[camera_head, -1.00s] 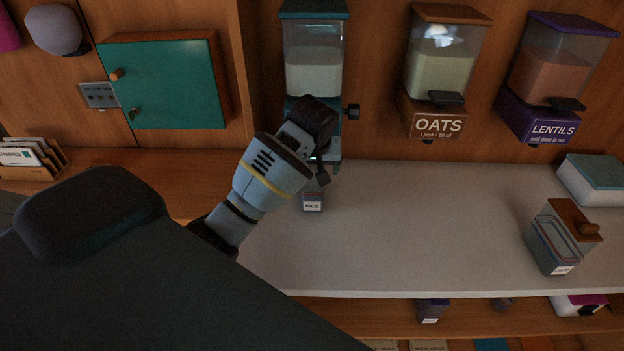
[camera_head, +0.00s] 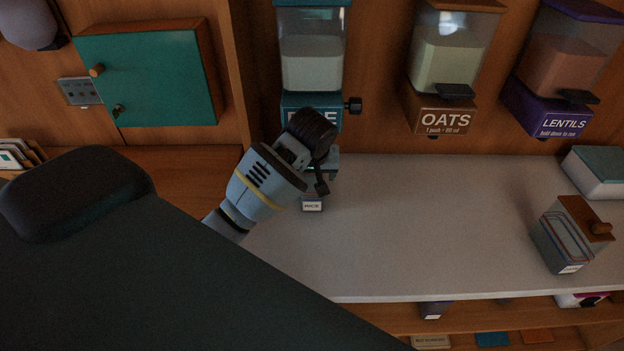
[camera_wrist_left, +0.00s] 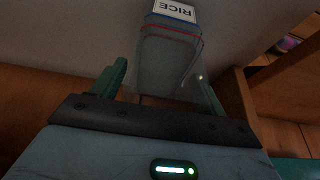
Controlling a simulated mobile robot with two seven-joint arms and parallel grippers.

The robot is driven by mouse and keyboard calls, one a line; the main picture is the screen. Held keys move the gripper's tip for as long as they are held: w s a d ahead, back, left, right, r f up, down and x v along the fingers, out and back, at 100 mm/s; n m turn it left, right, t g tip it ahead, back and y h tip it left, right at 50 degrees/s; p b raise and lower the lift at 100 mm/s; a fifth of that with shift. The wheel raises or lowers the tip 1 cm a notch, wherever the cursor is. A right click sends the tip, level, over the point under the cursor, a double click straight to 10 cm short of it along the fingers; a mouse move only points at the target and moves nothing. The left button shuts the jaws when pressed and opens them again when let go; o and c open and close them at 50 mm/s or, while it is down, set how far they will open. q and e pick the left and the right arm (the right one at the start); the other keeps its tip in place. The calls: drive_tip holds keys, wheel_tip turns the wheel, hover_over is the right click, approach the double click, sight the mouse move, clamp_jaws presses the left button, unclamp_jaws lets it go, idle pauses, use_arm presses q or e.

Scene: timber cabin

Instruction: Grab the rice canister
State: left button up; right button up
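The rice canister (camera_head: 312,205) stands on the pale counter below the teal dispenser; mostly its small label shows in the head view, the rest hidden behind my left gripper (camera_head: 319,178). In the left wrist view the clear canister (camera_wrist_left: 167,62), with its RICE label upside down, lies between the two green fingers of my left gripper (camera_wrist_left: 163,82). The fingers are spread, one on each side, and gaps seem to show between them and the canister walls. My right gripper is in neither view.
The teal dispenser (camera_head: 311,65) hangs just above my left gripper, with a dark side knob (camera_head: 353,105). Oats (camera_head: 443,80) and lentils (camera_head: 553,75) dispensers hang to the right. Another lidded canister (camera_head: 568,240) stands on the counter (camera_head: 430,220), whose middle is clear.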

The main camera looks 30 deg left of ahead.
use_arm(q)
drive_tip(key=c, duration=1.2)
drive_tip(key=shift+c, duration=0.8)
drive_tip(key=shift+w, duration=0.1)
drive_tip(key=shift+a, duration=0.1)
